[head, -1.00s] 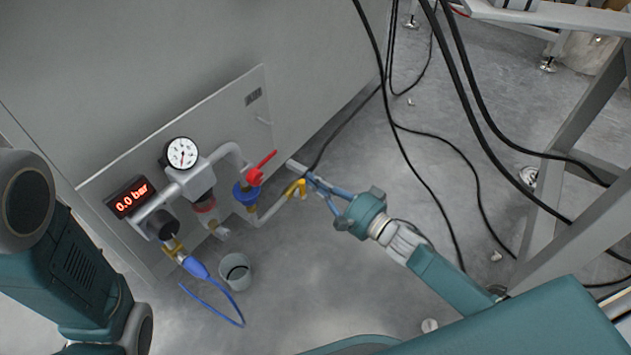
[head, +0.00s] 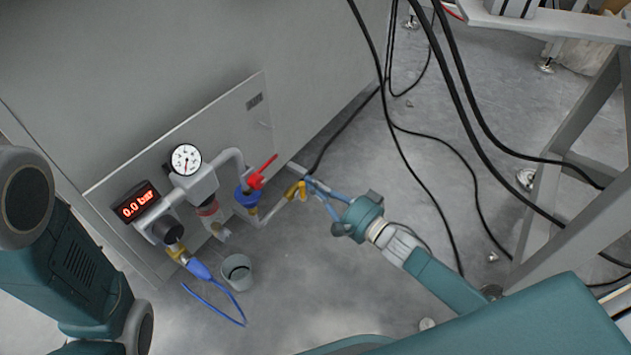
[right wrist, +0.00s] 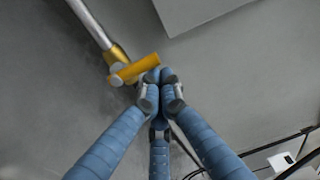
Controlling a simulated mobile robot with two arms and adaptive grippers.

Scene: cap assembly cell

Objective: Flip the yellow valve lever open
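The yellow valve lever (head: 293,188) sits at the end of a grey pipe low beside the panel. In the right wrist view the lever (right wrist: 138,67) lies crosswise to the pipe, its free end close to my fingertips. My right gripper (head: 309,186) reaches in from the right with its blue fingers at the lever. In the right wrist view the fingertips (right wrist: 160,88) are drawn together with nothing visible between them. Whether they touch the lever I cannot tell. My left arm shows at the left, but its gripper is outside the picture.
The panel carries a round gauge (head: 186,159), a display (head: 137,203) reading 0.0 bar and a red handle (head: 257,178) close to the yellow lever. A grey cup (head: 237,272) and a blue hose (head: 214,305) are on the floor.

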